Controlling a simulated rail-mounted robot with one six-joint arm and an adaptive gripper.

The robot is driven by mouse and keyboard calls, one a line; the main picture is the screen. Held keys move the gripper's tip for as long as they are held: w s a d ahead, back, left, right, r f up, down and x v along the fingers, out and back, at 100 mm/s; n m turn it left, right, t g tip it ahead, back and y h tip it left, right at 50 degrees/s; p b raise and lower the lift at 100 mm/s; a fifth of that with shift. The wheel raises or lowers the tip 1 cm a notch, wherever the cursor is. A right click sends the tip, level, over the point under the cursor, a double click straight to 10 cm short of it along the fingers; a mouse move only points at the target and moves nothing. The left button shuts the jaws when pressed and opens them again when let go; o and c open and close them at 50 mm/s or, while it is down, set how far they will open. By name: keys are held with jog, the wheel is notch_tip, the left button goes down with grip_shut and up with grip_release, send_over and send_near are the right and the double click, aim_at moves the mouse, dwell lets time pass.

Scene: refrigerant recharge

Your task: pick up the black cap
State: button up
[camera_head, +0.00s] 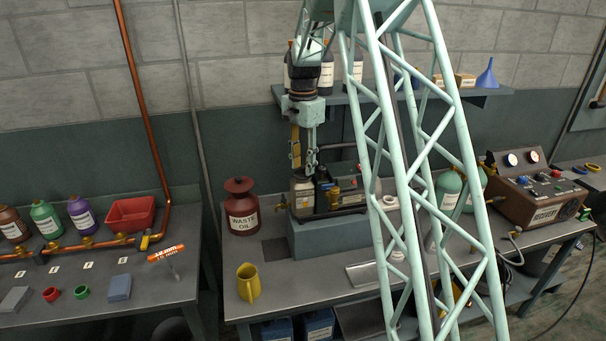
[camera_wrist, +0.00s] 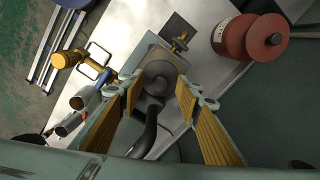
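My gripper (camera_head: 303,163) points down over the machine on the grey block (camera_head: 325,238). In the wrist view its two yellow-padded fingers (camera_wrist: 159,98) are apart, with a clear gap between them. A dark round top (camera_wrist: 160,76) shows just beyond the fingertips in that gap; it looks like the black cap, but I cannot be sure. In the head view a pale jar (camera_head: 302,196) stands under the fingers, and a dark bottle-like part (camera_head: 322,186) is close to their right. I see no contact between the fingers and the round top.
A black curved handle or hose (camera_wrist: 146,132) passes close between the fingers. My pale lattice structure hides part of the bench. The bench between mug and can is clear.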

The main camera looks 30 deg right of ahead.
aim_at(303, 167)
jog(key=c, duration=0.9)
jog(key=shift+r, duration=0.1)
jog(key=shift+r, duration=1.55)
jog(key=shift+s+r, duration=0.1)
jog(key=shift+r, duration=0.05)
jog(key=s+a, duration=0.1)
jog(key=s, duration=0.4)
jog(key=s+a+r+b, duration=0.1)
jog(key=s, duration=0.4)
jog(key=s+a, duration=0.1)
jog(key=s, duration=0.4)
jog(key=shift+s+a+r+b, duration=0.15)
jog(key=shift+s+r+b, duration=0.1)
jog(key=shift+b, duration=0.15)
jog(key=shift+w, duration=0.15)
